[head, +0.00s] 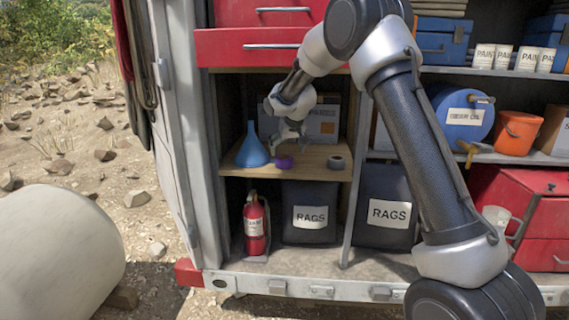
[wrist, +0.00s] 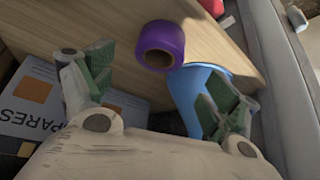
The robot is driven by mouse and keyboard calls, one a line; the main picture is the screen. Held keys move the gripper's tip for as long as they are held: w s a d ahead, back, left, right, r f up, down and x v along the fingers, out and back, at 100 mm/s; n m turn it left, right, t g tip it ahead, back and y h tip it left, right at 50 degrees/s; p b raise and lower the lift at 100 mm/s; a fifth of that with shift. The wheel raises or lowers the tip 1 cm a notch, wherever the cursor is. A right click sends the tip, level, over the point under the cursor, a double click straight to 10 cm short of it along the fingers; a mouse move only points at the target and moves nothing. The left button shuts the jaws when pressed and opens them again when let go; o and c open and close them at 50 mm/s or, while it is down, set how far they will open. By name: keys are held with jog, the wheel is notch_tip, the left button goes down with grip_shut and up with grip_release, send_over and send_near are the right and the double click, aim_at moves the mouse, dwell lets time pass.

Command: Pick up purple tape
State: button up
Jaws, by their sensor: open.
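The purple tape (head: 284,163) lies on the wooden shelf (head: 309,171) inside the truck compartment, just right of a blue funnel (head: 252,149). In the wrist view the purple tape (wrist: 160,45) is a roll with a tan core, beyond the line between the fingertips. My gripper (head: 289,139) is above and behind the tape, apart from it. In the wrist view my gripper (wrist: 158,78) is open and empty, its green-padded fingers spread wide.
A box marked SPARES (wrist: 38,97) stands behind. Red drawers (head: 260,48) hang above the shelf. A fire extinguisher (head: 254,225) and two black RAGS bins (head: 309,195) stand below. The compartment's left wall is close to the funnel.

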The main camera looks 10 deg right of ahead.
aim_at(285, 157)
jog(key=x, duration=0.7)
jog(key=shift+d+f, duration=0.1)
jog(key=shift+f, duration=0.1)
jog(key=c, duration=1.1)
